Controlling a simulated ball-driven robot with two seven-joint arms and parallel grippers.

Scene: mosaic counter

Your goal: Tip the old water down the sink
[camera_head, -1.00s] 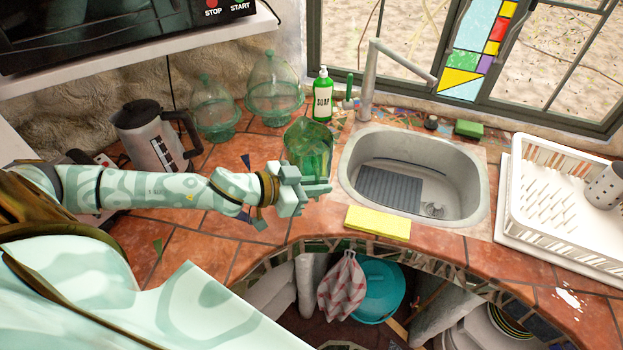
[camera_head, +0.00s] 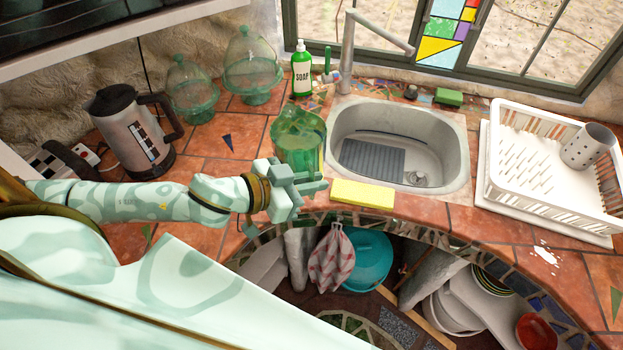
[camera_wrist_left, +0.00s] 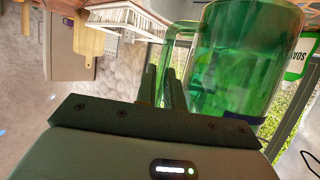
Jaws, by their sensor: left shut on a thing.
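A green see-through glass jug (camera_head: 299,137) is just left of the sink, close to its left rim. It looks roughly upright; whether its base touches the counter I cannot tell. My left gripper (camera_head: 308,184) is at the near side of the jug, shut on its handle. In the left wrist view the jug (camera_wrist_left: 240,65) fills the right half, with its handle (camera_wrist_left: 180,55) between the dark fingers. The water in it is hard to make out. The grey sink (camera_head: 455,150) has a grey ribbed mat and a drain inside. My right gripper is not in view.
A tap (camera_head: 347,65) rises behind the sink's left side. A soap bottle (camera_head: 301,72) and glass domes (camera_head: 252,65) stand behind the jug. A yellow sponge (camera_head: 362,194) lies before the sink. A white dish rack (camera_head: 545,165) stands right; a kettle (camera_head: 135,130) stands left.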

